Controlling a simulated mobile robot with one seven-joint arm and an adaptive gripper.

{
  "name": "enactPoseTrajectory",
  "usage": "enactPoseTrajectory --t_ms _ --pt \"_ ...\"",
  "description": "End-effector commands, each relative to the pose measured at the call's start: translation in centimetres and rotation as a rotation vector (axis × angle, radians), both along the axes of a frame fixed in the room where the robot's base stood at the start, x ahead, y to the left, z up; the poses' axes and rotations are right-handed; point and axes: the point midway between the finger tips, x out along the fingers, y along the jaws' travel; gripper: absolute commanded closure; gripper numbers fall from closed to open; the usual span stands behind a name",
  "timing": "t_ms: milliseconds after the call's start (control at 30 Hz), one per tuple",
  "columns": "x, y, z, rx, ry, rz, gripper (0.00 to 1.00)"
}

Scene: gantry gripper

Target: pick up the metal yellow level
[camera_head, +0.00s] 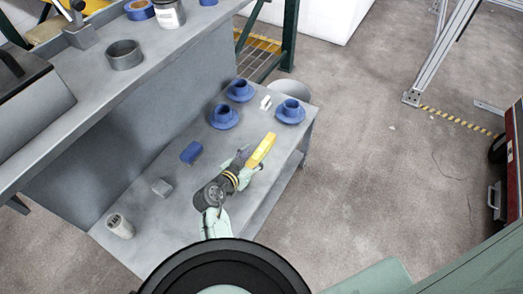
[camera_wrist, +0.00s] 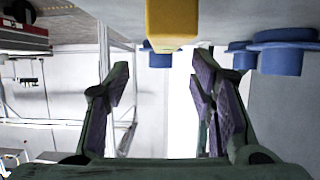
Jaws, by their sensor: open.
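The yellow level (camera_head: 262,149) lies on the low grey table (camera_head: 148,215), near its right edge. It also shows in the wrist view as a yellow block (camera_wrist: 173,22) at the top centre, beyond and above the fingertips in the picture. My gripper (camera_head: 241,158) is just left of the level in the head view. In the wrist view my gripper (camera_wrist: 161,82) has its two fingers spread apart with nothing between them. The level is not between the fingers. The head view does not show clearly how high the gripper is above the table.
Blue flanged parts (camera_head: 224,116), (camera_head: 239,90) and (camera_head: 291,111) stand beyond the level, with a small white block (camera_head: 265,102) among them. A blue block (camera_head: 191,152), a grey block (camera_head: 161,187) and a pale can (camera_head: 120,226) stand to the left. A higher grey bench (camera_head: 110,85) borders the table.

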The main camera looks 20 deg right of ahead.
Motion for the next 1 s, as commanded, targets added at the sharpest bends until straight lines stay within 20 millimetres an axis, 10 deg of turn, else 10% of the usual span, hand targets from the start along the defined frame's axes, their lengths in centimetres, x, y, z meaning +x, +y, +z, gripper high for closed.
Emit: enactPoseTrajectory --t_ms 1000 --pt "4.1 -4.2 -3.3 0.001 -0.001 0.001 0.61"
